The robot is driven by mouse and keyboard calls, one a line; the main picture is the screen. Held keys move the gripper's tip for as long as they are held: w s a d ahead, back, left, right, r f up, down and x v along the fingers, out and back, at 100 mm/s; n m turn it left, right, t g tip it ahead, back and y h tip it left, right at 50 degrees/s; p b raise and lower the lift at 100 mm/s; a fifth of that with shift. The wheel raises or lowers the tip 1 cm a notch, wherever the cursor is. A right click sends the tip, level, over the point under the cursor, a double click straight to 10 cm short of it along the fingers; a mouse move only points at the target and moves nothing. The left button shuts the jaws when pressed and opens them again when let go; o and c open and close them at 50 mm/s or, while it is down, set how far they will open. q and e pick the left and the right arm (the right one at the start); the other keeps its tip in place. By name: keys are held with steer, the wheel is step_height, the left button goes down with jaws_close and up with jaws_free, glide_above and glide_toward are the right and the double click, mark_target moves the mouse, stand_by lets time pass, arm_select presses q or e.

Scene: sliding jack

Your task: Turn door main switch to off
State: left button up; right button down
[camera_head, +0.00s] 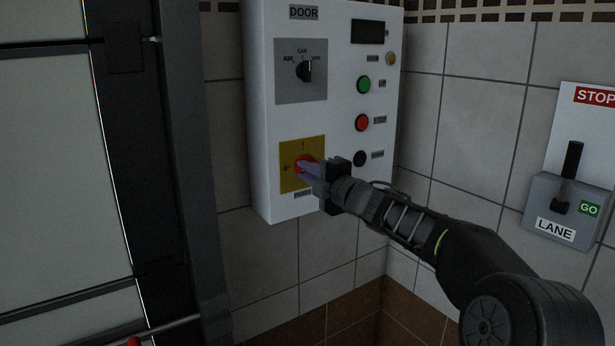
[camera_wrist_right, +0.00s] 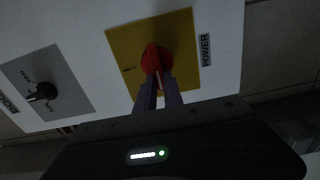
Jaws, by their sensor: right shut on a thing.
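The white door control box (camera_head: 262,100) hangs on the tiled wall under the label DOOR. Its main switch is a red rotary knob (camera_head: 303,163) on a yellow plate (camera_head: 290,183) at the lower left of the box. My right gripper (camera_head: 306,168) is at the knob, with its fingers shut on the knob's handle. In the right wrist view, the red knob (camera_wrist_right: 155,60) sits on the yellow plate (camera_wrist_right: 122,45) beside the label POWER, and both fingertips (camera_wrist_right: 158,82) grip its handle. The fingers partly hide the knob. My left gripper is not in view.
A black selector knob (camera_head: 305,71) sits above on a grey plate. Green (camera_head: 364,84), red (camera_head: 362,122) and black (camera_head: 360,158) buttons line the box's right side. A lane lever box (camera_head: 568,205) is at the right. A dark door frame (camera_head: 185,150) stands at the left.

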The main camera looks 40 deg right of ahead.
steer(key=shift+f, duration=0.1)
stand_by(0.4)
steer(key=c, duration=1.5)
jaws_free()
steer(key=shift+o, duration=0.2)
steer(key=shift+s, duration=0.1)
steer(key=s, duration=0.7)
steer(key=shift+s, duration=0.3)
